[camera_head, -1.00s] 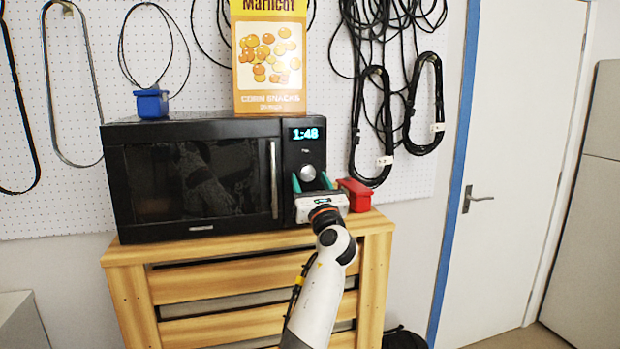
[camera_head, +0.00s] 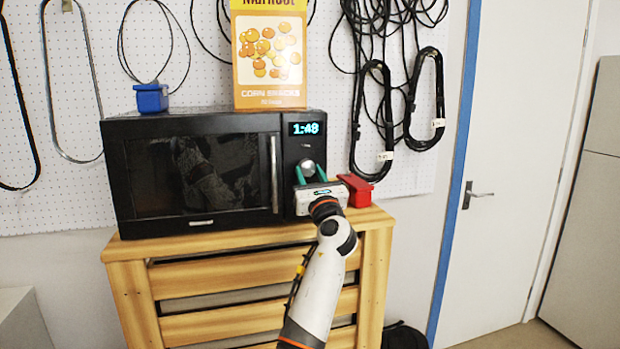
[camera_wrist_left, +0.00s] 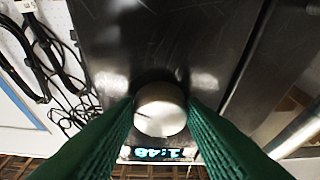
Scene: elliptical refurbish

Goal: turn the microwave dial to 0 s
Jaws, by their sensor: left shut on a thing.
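The black microwave (camera_head: 195,175) stands on a wooden stand, door closed. Its silver dial (camera_head: 307,168) is on the right-hand panel under a display (camera_head: 304,128) that reads 1:48. My left gripper (camera_head: 311,173) reaches up from below with its green fingers at the dial. In the left wrist view the round dial (camera_wrist_left: 160,109) sits between the two green fingers (camera_wrist_left: 161,112), which are shut on its sides. A dark mark shows on the dial's face. The display also shows in the left wrist view (camera_wrist_left: 158,153), upside down. My right gripper is not in view.
A red box (camera_head: 357,190) stands on the wooden stand (camera_head: 255,235) close to the right of my gripper. A corn snacks box (camera_head: 270,60) and a blue box (camera_head: 152,98) sit on top of the microwave. Cables (camera_head: 385,60) hang on the pegboard behind.

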